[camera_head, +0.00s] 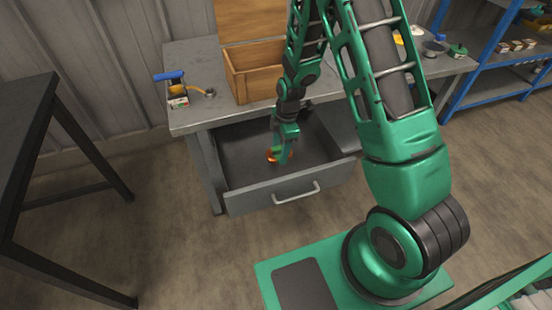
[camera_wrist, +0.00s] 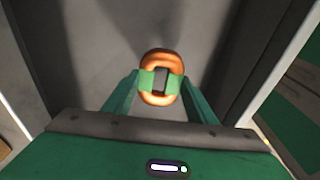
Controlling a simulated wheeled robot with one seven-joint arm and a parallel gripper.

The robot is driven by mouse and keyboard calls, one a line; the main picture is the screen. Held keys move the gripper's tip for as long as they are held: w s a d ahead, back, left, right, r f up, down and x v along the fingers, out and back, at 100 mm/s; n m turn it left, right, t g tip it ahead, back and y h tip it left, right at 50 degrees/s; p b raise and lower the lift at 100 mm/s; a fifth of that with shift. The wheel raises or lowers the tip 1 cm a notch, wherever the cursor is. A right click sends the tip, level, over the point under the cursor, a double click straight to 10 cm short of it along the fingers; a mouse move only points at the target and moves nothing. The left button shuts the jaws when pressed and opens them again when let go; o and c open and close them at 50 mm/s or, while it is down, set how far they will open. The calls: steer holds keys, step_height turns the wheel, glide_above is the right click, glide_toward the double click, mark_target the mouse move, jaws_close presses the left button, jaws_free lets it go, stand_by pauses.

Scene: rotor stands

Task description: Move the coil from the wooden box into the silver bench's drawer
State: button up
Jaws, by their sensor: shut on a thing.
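The coil (camera_wrist: 160,58) is an orange copper ring. It sits between the green fingertips of my gripper (camera_wrist: 160,82) in the wrist view. In the head view the coil (camera_head: 273,155) shows partly behind my gripper (camera_head: 281,157), inside the open drawer (camera_head: 240,174) of the silver bench (camera_head: 190,122). My gripper is shut on the coil, low within the drawer. I cannot tell whether the coil touches the drawer floor. The wooden box (camera_head: 236,88) stands open on the bench top, its lid raised at the back. My arm partly covers the box.
A blue-handled tool (camera_head: 168,76) and small items lie at the bench's left end. Small dishes (camera_head: 433,47) stand at its right end. A dark table (camera_head: 30,110) is at the left and a blue shelf (camera_head: 490,70) at the right. The drawer around my gripper looks empty.

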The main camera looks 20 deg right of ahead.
mark_target(278, 168)
steer(key=shift+f, duration=3.35)
steer(key=shift+f, duration=0.15)
steer(key=o, duration=1.3)
steer(key=shift+o, duration=0.2)
steer(key=s+d+r+m, duration=0.2)
steer(key=d+r, duration=0.2)
steer(key=r, duration=0.6)
steer(key=s+d+r+m, duration=0.2)
steer(key=d+r+m, duration=0.1)
steer(key=r, duration=0.8)
steer(key=s+d+r+m+h, duration=0.1)
steer(key=s+d+r+m, duration=0.6)
steer(key=s+r, duration=0.2)
steer(key=s+d+r+m, duration=0.1)
steer(key=s+r+m, duration=0.2)
steer(key=s+m, duration=0.3)
steer(key=s+d+r+m, duration=0.1)
steer(key=s+r+m, duration=0.3)
steer(key=s, duration=0.8)
steer(key=shift+s+d+m, duration=0.25)
steer(key=shift+d+m, duration=0.15)
steer(key=shift+m, duration=0.8)
